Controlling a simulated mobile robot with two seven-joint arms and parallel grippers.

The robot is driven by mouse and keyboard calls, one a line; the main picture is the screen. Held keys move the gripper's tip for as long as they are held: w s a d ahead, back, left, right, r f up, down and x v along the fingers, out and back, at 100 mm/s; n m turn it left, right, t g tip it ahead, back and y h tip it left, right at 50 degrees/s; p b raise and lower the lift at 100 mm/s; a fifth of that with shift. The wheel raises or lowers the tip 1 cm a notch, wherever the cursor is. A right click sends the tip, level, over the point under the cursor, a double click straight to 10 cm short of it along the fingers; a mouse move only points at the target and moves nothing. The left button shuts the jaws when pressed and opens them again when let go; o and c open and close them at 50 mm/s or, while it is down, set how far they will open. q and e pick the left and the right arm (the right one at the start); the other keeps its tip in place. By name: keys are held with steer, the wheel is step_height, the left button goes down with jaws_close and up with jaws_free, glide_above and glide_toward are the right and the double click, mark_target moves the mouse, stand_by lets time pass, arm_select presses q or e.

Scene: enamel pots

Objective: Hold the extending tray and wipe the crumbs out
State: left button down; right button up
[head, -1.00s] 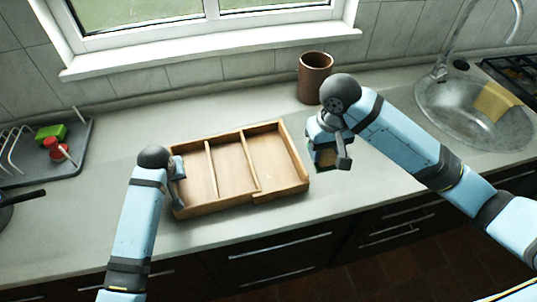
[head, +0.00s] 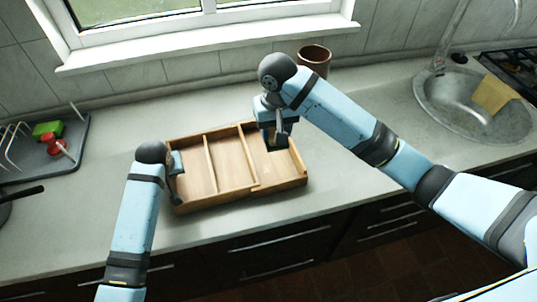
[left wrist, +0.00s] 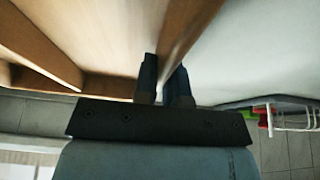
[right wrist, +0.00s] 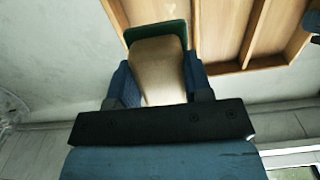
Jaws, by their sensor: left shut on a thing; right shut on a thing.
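The wooden extending tray (head: 231,166) lies on the counter with three compartments side by side. My left gripper (head: 175,182) is shut on its left wall; in the left wrist view the fingers (left wrist: 164,88) straddle that wall. My right gripper (head: 276,132) is shut on a tan sponge (right wrist: 158,72) with a green scouring end. It is over the far part of the tray's right compartment (head: 275,170). I cannot tell whether the sponge touches the floor there. A small pale mark shows in that compartment, too faint to name as crumbs.
A brown pot (head: 315,61) stands behind my right gripper, near the window wall. A grey drying rack (head: 62,165) with a green block (head: 47,130) and a red item (head: 57,147) is at left.

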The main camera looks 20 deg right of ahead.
steer(key=shift+w+a, duration=0.25)
glide_above(273, 173)
steer(key=shift+w+a+f, duration=0.1)
steer(key=shift+w+f, duration=0.05)
steer(key=shift+f, duration=5.55)
steer(key=shift+f, duration=1.5)
steer(key=shift+w+r, duration=0.1)
steer(key=shift+w, duration=0.65)
steer(key=shift+s+f, duration=0.2)
steer(key=shift+s, duration=0.25)
steer(key=shift+s+f, duration=0.2)
steer(key=shift+s, duration=0.25)
